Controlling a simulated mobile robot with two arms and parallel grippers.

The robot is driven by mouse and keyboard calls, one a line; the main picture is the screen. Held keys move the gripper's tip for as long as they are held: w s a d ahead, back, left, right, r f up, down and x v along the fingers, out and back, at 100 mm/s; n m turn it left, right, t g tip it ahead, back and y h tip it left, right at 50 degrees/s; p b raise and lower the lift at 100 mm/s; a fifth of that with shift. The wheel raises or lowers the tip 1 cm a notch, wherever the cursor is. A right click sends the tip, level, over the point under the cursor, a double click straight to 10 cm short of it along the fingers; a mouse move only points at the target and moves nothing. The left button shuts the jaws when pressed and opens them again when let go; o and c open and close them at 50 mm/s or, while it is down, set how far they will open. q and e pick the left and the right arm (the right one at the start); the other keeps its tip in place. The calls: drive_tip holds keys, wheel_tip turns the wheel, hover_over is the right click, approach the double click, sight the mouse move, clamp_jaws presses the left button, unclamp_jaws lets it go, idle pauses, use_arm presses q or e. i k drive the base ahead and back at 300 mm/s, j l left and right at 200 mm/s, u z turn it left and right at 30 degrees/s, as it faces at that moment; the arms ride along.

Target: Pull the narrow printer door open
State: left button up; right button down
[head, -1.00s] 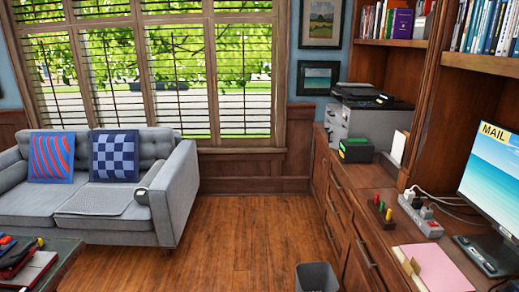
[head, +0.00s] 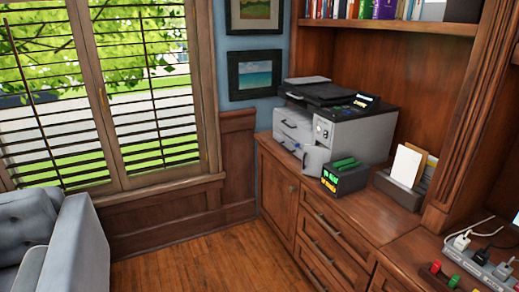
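The grey and black printer (head: 345,132) stands on the wooden cabinet top in the back corner. Its front faces left and shows wide drawers with dark handles (head: 289,124). A narrow light-grey panel (head: 314,160) at the printer's lower front corner looks like the narrow door. I cannot tell whether it is fully shut. Neither of my grippers shows in the head view.
A black and green box (head: 344,178) stands close in front of the printer's right side. A paper holder (head: 400,187) and a power strip (head: 490,266) are further right. A grey sofa (head: 52,245) is at left, with clear wooden floor (head: 190,265) between.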

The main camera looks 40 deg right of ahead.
sight(314, 157)
drive_tip(key=i+z, duration=0.75)
drive_tip(key=i+j+z, duration=0.15)
drive_tip(key=i+z, duration=0.25)
drive_tip(key=i+j+z, duration=0.35)
drive_tip(key=i+l, duration=0.05)
